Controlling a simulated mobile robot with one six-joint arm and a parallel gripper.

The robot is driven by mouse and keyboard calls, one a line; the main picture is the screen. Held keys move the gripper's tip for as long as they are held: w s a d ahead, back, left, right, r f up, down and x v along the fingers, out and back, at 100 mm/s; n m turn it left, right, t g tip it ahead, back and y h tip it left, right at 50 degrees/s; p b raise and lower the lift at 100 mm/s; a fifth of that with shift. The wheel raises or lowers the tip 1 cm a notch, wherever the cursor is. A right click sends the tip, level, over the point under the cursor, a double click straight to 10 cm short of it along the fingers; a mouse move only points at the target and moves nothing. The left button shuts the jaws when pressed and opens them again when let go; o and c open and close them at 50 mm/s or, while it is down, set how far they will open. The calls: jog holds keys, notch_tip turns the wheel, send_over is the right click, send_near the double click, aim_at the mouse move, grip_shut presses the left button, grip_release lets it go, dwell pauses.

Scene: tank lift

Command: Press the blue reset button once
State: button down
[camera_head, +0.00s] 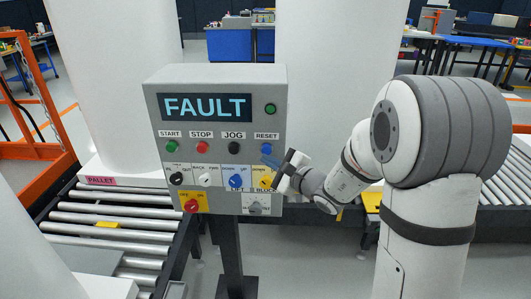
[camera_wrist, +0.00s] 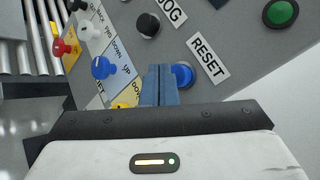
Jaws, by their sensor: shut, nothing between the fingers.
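The grey control box (camera_head: 222,108) has a display reading FAULT. The blue reset button (camera_head: 266,148) is at the right end of its button row, under the RESET label; it also shows in the wrist view (camera_wrist: 183,74) beside that label. My gripper (camera_head: 271,161) is shut and empty, with its blue fingers in front of the panel just below the button. In the wrist view my fingertips (camera_wrist: 160,70) are just left of the blue button and overlap its edge. I cannot tell whether they touch it.
Green, red (camera_head: 202,147) and black (camera_head: 234,147) buttons share the row. Black, white, blue (camera_head: 236,181) and yellow (camera_head: 265,181) selector knobs sit below, close to my gripper. A green lamp (camera_head: 270,108) is beside the display. A roller conveyor (camera_head: 110,228) is at left.

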jog(key=shift+w, duration=0.1)
jog(key=shift+w+b, duration=0.35)
jog(key=shift+b, duration=0.05)
jog(key=shift+w, duration=0.45)
dwell(0.6)
jog(key=shift+s+b, duration=0.1)
jog(key=shift+b, duration=0.25)
jog(key=shift+s+b, duration=0.5)
jog(key=shift+s, duration=0.35)
jog(key=shift+s, duration=0.1)
jog(key=s+b, duration=0.2)
jog(key=s, duration=0.3)
jog(key=shift+s+a, duration=0.15)
jog(key=shift+s, duration=0.25)
